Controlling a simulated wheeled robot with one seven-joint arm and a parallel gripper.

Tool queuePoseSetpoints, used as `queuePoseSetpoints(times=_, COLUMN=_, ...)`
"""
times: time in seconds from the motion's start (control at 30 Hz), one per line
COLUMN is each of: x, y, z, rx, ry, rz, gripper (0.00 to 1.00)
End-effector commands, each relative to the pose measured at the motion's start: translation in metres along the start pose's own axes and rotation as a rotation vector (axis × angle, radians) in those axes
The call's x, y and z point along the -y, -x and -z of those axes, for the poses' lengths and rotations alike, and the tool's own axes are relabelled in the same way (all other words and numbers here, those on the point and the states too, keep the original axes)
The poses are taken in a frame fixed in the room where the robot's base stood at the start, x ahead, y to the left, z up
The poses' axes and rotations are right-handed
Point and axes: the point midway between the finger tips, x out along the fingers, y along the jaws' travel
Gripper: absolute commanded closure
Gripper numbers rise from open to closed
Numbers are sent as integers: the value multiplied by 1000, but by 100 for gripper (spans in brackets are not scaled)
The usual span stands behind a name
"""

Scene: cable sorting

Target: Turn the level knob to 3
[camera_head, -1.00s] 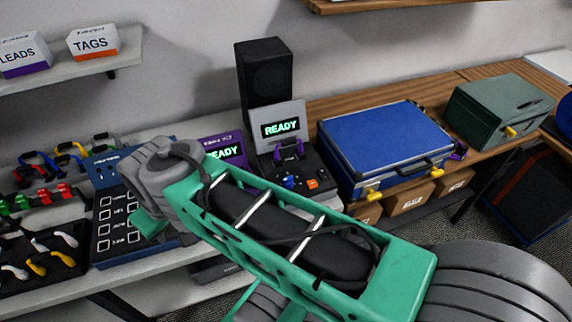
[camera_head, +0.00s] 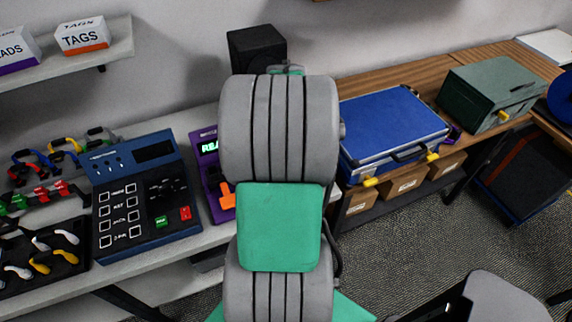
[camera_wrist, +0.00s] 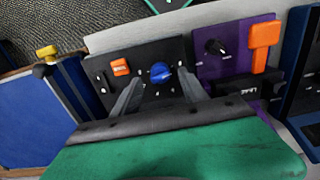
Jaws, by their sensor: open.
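A blue knob (camera_wrist: 160,72) sits on a black device panel (camera_wrist: 108,60) in the wrist view, with small white markings around it. I take it to be the level knob; its exact setting is too small to read. My gripper (camera_wrist: 157,84) is open, with one finger on each side of the knob. I cannot tell whether the fingers touch it. In the head view my arm hides the knob, its panel and the gripper.
An orange button (camera_wrist: 120,67) is left of the knob in the wrist view. A purple device (camera_head: 215,180) with an orange lever (camera_wrist: 263,38) stands close beside the panel. A blue console (camera_head: 135,195) and blue case (camera_head: 390,130) flank the work area.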

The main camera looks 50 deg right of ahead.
Motion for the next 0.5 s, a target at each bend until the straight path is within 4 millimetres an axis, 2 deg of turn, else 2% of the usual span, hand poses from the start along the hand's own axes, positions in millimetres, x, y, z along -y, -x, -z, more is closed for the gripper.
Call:
queuePoseSetpoints(times=0.1, x=0, y=-17, z=0, rx=2, ry=0, rz=1, gripper=49)
queuePoseSetpoints(times=0.2, x=1, y=-25, z=0, rx=0, ry=1, rz=0, gripper=49)
queuePoseSetpoints(times=0.43, x=1, y=-27, z=1, rx=-2, ry=1, rz=-1, gripper=49)
queuePoseSetpoints(times=0.5, x=1, y=-27, z=1, rx=-2, ry=1, rz=-1, gripper=53)
